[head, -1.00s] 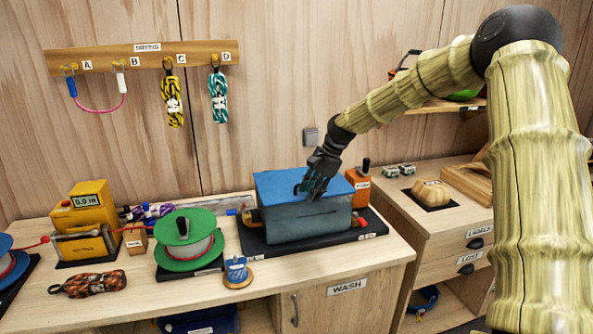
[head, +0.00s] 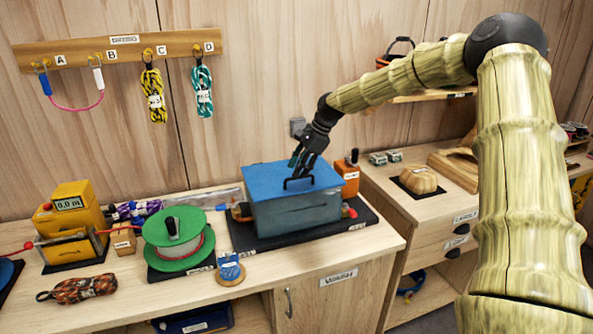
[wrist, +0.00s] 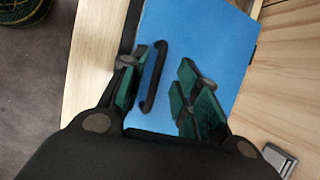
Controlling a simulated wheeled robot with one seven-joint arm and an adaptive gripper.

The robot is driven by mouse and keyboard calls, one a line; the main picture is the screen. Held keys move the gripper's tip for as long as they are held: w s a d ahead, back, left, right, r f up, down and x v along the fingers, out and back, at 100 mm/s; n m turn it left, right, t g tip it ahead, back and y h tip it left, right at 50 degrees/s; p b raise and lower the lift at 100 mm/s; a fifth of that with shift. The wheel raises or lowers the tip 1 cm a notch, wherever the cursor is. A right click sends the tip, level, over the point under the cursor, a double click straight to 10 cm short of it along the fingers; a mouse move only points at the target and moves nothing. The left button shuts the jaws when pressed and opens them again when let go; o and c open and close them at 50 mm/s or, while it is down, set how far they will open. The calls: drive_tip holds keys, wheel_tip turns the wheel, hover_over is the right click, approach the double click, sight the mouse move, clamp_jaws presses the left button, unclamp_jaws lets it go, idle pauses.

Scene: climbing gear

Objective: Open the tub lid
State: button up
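The tub (head: 300,215) is a translucent grey-blue box on a black base on the bench. Its flat blue lid (head: 262,179) lies on top, and looks closed. A dark bar handle (head: 298,182) stands near the lid's front edge. My gripper (head: 298,160) is above the lid, behind the handle in the head view. In the wrist view my gripper (wrist: 170,95) has its green-padded fingers apart, with blue lid showing between them. The handle (wrist: 154,76) lies close beside the left finger, on its inner side in the picture. Contact with the handle cannot be told.
A green spool (head: 174,258) and a small blue-labelled item (head: 230,270) are to the left. Coiled ropes (head: 203,90) hang from a wall rail. The bench front edge is close to the tub.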

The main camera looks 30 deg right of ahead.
drive_tip(key=shift+p+x, duration=0.3)
drive_tip(key=shift+x, duration=1.05)
clamp_jaws()
